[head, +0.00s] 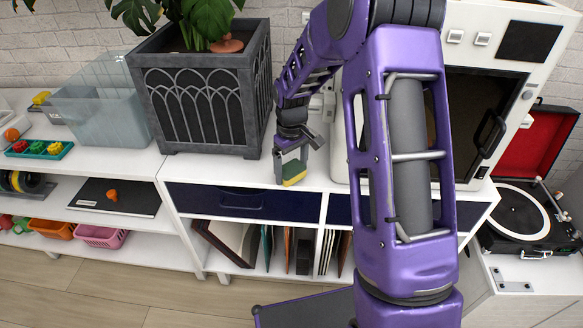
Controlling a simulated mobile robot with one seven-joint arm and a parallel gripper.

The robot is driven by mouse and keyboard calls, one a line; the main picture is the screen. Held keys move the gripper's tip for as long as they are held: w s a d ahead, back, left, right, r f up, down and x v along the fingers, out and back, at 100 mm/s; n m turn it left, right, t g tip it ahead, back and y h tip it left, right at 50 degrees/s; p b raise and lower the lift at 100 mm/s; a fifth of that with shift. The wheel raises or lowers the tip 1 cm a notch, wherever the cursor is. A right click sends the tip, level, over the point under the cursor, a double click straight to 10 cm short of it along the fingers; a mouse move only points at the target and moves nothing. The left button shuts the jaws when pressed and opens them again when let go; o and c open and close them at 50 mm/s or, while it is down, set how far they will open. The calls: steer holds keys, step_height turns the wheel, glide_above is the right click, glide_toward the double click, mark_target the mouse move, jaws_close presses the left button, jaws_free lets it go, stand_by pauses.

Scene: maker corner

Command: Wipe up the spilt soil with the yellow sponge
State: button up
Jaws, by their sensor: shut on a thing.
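My gripper (290,165) is in the head view, over the white cabinet top, just right of the dark planter. It is shut on the yellow sponge (294,173), which has a green face. The sponge is low, at the front edge of the cabinet top; I cannot tell whether it touches the surface. I cannot make out any spilt soil on the white surface; part of the top is hidden behind my gripper and my arm.
A dark grey planter (210,105) with a leafy plant stands left of my gripper. A clear bin (100,115) stands further left. A white machine (485,75) with a dark opening is right, partly behind my arm. A record player (520,215) sits far right.

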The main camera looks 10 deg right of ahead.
steer(key=shift+f+b, duration=0.3)
steer(key=shift+f, duration=0.25)
